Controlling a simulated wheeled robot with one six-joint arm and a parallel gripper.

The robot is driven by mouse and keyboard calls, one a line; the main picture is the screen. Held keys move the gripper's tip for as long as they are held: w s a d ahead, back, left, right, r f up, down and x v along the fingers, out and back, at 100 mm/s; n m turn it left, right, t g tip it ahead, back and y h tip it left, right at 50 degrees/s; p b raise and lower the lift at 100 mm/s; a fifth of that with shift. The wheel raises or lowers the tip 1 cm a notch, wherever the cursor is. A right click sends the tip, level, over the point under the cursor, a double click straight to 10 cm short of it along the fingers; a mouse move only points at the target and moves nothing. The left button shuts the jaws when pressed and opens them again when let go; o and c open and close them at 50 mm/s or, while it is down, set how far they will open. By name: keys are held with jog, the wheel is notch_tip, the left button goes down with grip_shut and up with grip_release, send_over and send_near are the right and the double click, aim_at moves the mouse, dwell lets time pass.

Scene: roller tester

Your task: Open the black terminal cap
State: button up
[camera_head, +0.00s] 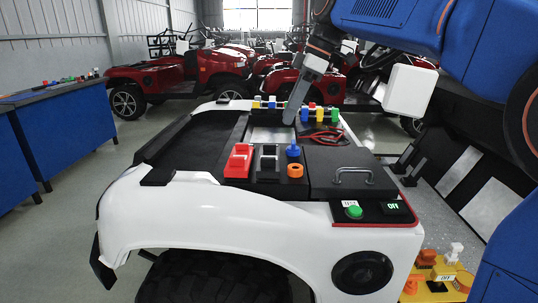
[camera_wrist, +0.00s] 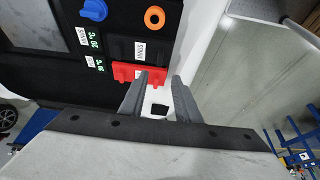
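The black terminal cap (camera_head: 269,163) is on the dark panel of the white vehicle body, between the red terminal cap (camera_head: 239,162) and a blue knob (camera_head: 293,151). In the wrist view the black cap (camera_wrist: 121,48) lies just beyond the red cap (camera_wrist: 126,73), beside a white label reading MINUS. I cannot tell whether its lid is raised. My gripper (camera_head: 290,121) points down over the panel in the head view.
An orange ring (camera_head: 295,171) sits below the blue knob. A dark box with a handle (camera_head: 353,172), a green button (camera_head: 354,212) and an OFF switch (camera_head: 394,208) are to the right. Several coloured pieces line the panel's back edge. Blue benches (camera_head: 66,124) stand left.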

jog(key=x, duration=1.3)
jog(key=shift+f, duration=0.4)
jog(key=shift+c, duration=0.3)
grip_shut()
